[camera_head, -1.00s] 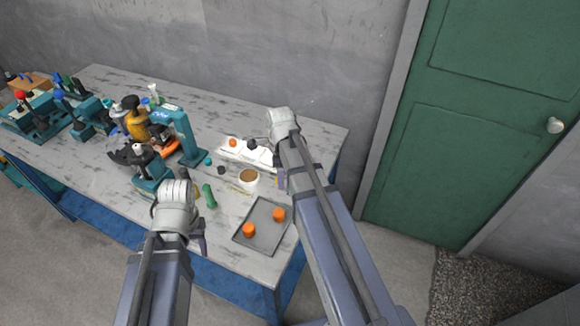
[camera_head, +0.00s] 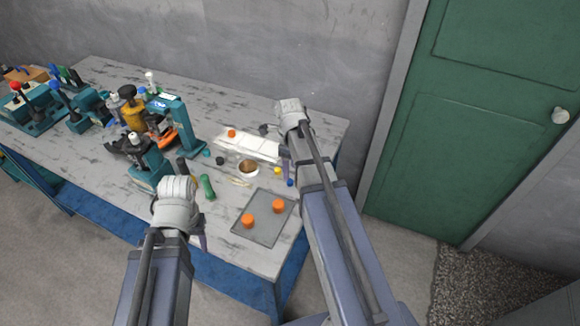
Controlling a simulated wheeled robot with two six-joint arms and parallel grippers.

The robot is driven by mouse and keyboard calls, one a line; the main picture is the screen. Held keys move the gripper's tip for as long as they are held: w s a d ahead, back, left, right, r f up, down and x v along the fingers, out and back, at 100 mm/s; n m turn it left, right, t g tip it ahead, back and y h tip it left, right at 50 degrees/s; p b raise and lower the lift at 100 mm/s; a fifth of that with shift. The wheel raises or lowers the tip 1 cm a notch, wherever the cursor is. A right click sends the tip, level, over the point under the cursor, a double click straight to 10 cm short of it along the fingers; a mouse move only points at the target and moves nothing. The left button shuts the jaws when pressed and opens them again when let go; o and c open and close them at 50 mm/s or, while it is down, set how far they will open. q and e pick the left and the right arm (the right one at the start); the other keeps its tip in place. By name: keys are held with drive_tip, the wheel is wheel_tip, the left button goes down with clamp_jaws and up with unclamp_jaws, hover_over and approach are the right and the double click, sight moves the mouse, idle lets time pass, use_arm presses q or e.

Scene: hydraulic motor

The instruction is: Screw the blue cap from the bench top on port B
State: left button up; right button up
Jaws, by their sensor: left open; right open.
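A small blue cap (camera_head: 290,183) lies on the bench top, just left of my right forearm and beside a yellow cap (camera_head: 277,170). My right gripper (camera_head: 284,152) is open, beyond the blue cap near the white tray's right end; its fingers are mostly hidden by the wrist. My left gripper (camera_head: 202,240) is open near the bench's front edge, largely hidden under its wrist. The hydraulic unit with a yellow body (camera_head: 134,118) stands left of centre in a teal frame (camera_head: 184,130). I cannot tell which opening is port B.
A grey tray (camera_head: 263,235) holds two orange caps (camera_head: 249,220). A white tray (camera_head: 262,147), a brown-topped round container (camera_head: 247,167) and a green bottle-like item (camera_head: 207,187) are close by. A dark knob (camera_head: 264,129) is left of my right wrist. More teal fixtures (camera_head: 35,110) stand far left.

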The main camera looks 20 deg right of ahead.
sight(290, 181)
wheel_tip(290, 181, down, 6)
drive_tip(key=b, duration=0.5)
drive_tip(key=shift+r, duration=0.15)
use_arm(q)
wheel_tip(290, 181, down, 6)
drive_tip(key=shift+r, duration=0.15)
use_arm(e)
clamp_jaws()
use_arm(q)
drive_tip(key=shift+r, duration=0.15)
use_arm(e)
drive_tip(key=shift+r, duration=0.15)
drive_tip(key=shift+r+p, duration=2.95)
drive_tip(key=shift+p, duration=0.2)
use_arm(q)
wheel_tip(290, 181, up, 6)
drive_tip(key=shift+f, duration=0.1)
use_arm(e)
drive_tip(key=shift+f, duration=0.1)
